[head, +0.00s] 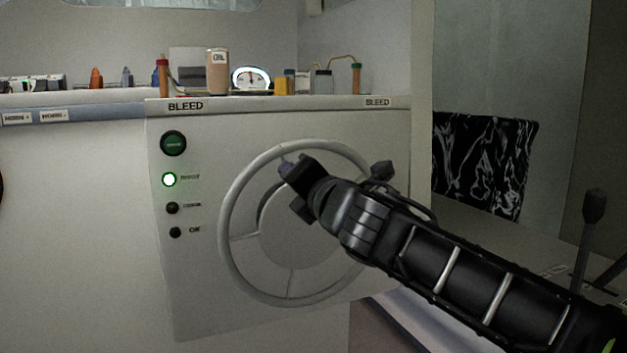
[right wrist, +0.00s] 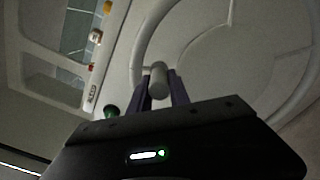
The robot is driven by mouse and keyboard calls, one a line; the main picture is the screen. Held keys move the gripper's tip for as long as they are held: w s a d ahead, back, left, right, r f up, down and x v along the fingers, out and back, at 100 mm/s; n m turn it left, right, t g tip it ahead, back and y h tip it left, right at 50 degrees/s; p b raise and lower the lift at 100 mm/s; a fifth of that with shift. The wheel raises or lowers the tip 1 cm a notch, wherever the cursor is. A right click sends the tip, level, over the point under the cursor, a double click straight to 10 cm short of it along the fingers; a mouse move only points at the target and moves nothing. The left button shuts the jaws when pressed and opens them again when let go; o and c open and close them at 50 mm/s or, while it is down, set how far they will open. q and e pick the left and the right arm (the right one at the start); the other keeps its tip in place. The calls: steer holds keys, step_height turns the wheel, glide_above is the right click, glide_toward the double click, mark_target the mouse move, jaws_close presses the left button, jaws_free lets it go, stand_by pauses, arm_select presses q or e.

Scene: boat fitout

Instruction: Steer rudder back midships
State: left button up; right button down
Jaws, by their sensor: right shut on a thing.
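The light grey steering wheel (head: 226,245) stands on the front of a white console (head: 200,300); its rim and thin spokes also show in the right wrist view (right wrist: 230,12). My right gripper (head: 291,170) comes in from the right across the wheel, at its upper part. It is shut on a short rounded grey knob (right wrist: 158,84) on the wheel, which sits between the two fingers in the right wrist view. A small round dial (head: 251,79) with a white face and a needle stands on the console top; its reading is too small to tell. My left gripper is not in view.
Several bottles and tubes, among them a tan bottle (head: 217,71), stand on the console top. A black marbled seat back (head: 487,160) and a lever (head: 593,207) are at right.

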steer(key=shift+s+a+f+n+b, duration=0.15)
steer(key=shift+s+a+f+n, duration=0.15)
steer(key=shift+a+n, duration=0.35)
steer(key=shift+s+a+f+n+b, duration=0.15)
steer(key=shift+a+f+n, duration=0.2)
steer(key=shift+a+n, duration=0.3)
steer(key=c, duration=1.2)
jaws_free()
steer(key=shift+d, duration=0.1)
steer(key=v, duration=0.8)
steer(key=shift+w, duration=0.1)
